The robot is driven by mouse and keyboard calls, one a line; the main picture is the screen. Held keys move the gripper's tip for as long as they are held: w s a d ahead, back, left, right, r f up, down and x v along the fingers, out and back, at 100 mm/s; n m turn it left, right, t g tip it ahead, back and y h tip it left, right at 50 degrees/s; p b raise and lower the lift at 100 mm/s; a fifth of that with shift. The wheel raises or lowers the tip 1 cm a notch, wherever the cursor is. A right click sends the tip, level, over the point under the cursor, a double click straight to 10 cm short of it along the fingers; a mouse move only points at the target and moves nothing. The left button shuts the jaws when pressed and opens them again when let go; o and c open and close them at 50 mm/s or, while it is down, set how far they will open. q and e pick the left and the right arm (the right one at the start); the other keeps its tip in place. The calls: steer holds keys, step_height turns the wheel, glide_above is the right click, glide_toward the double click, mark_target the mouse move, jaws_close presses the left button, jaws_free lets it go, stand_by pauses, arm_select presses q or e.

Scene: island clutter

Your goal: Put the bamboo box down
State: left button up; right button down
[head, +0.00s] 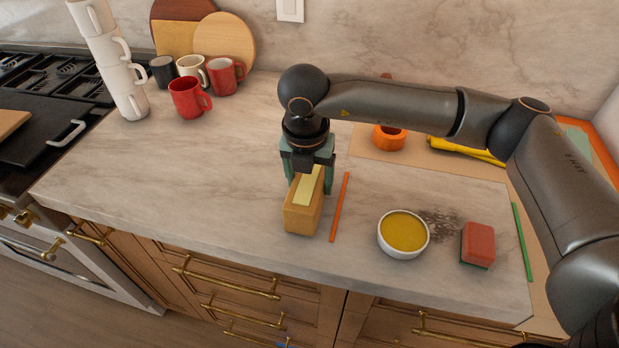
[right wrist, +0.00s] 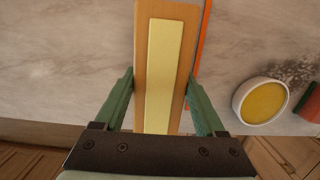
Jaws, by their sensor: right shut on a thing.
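The bamboo box (head: 301,217) is a tan block with a pale yellow strip along its top. It is at the middle of the counter in the head view, and its top fills the centre of the right wrist view (right wrist: 181,60). My right gripper (head: 307,182) comes down from above with its green fingers on either side of the box; it is shut on the box. In the right wrist view the fingers (right wrist: 163,105) flank the box. I cannot tell whether the underside of the box touches the counter. My left gripper is out of view.
An orange stick (head: 339,207) lies just right of the box. A white bowl of yellow stuff (head: 403,234), a red sponge-like block (head: 478,243) and dark crumbs (head: 440,225) are further right. Mugs (head: 189,98) stand back left. The counter (head: 190,180) left of the box is clear.

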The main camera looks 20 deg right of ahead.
mark_target(307, 185)
steer(key=shift+f, duration=0.4)
steer(key=shift+f, duration=0.1)
jaws_free()
steer(key=shift+a+r, duration=0.1)
steer(key=shift+r, duration=0.2)
step_height(307, 185, up, 12)
steer(key=s+b, duration=0.1)
steer(key=shift+s+a+f, duration=0.2)
steer(key=shift+a+f, duration=0.05)
steer(key=shift+a, duration=0.2)
